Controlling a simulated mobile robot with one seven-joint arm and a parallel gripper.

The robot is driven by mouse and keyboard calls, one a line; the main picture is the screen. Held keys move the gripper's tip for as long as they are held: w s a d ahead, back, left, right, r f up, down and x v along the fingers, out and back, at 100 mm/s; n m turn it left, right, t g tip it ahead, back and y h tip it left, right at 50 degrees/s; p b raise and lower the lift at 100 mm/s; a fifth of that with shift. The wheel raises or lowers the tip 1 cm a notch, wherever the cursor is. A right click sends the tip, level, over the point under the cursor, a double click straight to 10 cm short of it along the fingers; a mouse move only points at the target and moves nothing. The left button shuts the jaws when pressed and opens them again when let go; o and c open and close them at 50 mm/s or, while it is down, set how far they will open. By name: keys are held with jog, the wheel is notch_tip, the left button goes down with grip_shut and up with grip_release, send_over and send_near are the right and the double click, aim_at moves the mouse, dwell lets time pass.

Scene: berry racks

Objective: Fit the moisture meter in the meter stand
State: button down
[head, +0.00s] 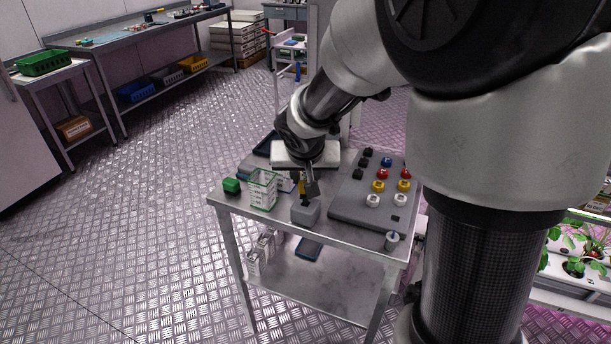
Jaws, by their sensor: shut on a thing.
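My gripper (306,184) points down over the small table and is shut on a slim yellow and dark thing, which looks like the moisture meter (302,188). A small grey block, which looks like the meter stand (308,215), stands on the table near its front edge, directly below the gripper. The meter's dark lower end is at the top of the block. I cannot tell whether it is in the block or just above it. The fingers hide part of the meter.
A green-edged clear box (263,190) and a green block (231,186) stand left of the stand. A grey board (350,205) with rows of coloured knobs lies to the right. A small grey cylinder (392,241) stands at the front right corner. A lower shelf (330,285) holds white boxes.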

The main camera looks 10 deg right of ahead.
jog(key=shift+f+b, duration=1.4)
jog(key=shift+b, duration=0.1)
jog(key=c, duration=0.9)
grip_release()
jog(key=shift+r, duration=0.2)
jog(key=shift+r+p, duration=2.15)
jog(key=shift+r, duration=0.7)
